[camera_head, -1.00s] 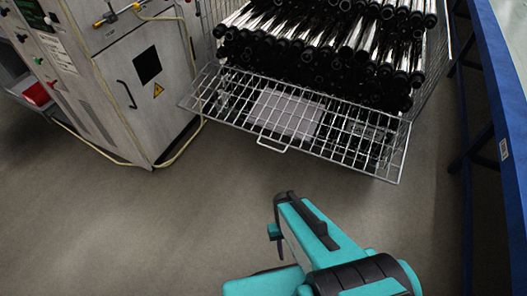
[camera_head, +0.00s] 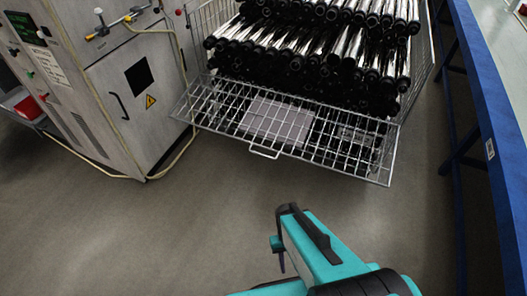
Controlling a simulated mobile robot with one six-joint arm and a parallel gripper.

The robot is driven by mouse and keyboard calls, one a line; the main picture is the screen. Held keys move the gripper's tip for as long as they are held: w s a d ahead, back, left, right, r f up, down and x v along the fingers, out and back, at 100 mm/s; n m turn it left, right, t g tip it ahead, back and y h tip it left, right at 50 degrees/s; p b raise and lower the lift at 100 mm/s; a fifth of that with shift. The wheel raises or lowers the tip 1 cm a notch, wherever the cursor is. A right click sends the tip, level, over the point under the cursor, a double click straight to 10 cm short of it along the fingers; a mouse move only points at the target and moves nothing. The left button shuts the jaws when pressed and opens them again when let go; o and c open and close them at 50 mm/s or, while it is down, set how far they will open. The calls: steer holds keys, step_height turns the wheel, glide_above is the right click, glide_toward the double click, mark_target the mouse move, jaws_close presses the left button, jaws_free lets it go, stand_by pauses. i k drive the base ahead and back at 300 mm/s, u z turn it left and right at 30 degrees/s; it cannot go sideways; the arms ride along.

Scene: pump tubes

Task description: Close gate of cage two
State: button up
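The wire cage (camera_head: 421,80) stands at the top centre, stacked with dark shiny tubes (camera_head: 300,50). Its front gate (camera_head: 350,160) is a wire panel that hangs open, folded outward and down toward me. A small wire handle (camera_head: 264,153) sticks out from the middle of the gate's front edge. My gripper (camera_head: 283,228), at the end of my teal and black arm, is at the lower centre, apart from the gate and nearer to me. Its fingers are seen at an angle, and their opening is unclear. I see no number on the cage.
A grey cabinet (camera_head: 110,90) with a black handle and warning sign stands left of the cage, with a pale hose (camera_head: 182,148) beside it. A blue-framed table (camera_head: 480,90) runs along the right. The floor (camera_head: 170,230) before the gate is clear.

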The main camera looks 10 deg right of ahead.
mark_target(289, 124)
steer(key=z, duration=0.05)
steer(key=i, duration=0.95)
steer(key=u, duration=0.15)
steer(key=k, duration=0.95)
steer(key=z, duration=0.15)
steer(key=i, duration=0.6)
